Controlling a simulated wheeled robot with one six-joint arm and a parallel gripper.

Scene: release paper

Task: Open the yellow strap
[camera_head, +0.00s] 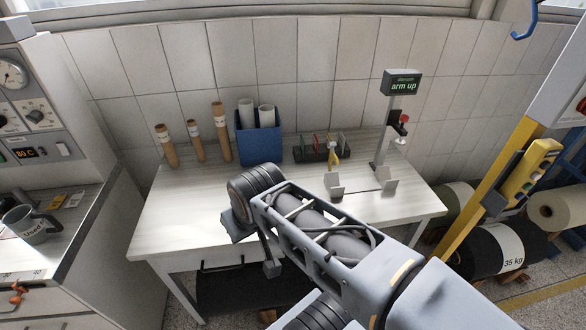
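A small yellow piece (333,152) stands upright on the white table, just in front of a dark rack; it may be the yellow strap, but it is too small to tell its shape or whether it is open. My arm reaches in from the lower right, and its dark wrist end is over the table's front left part.
Two grey cradles (335,186) stand on the table, right of my arm. Behind them is a post with an "arm up" display (402,86). Brown tubes (221,132) and a blue bin (259,140) stand at the back left. A yellow post (478,194) rises at right.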

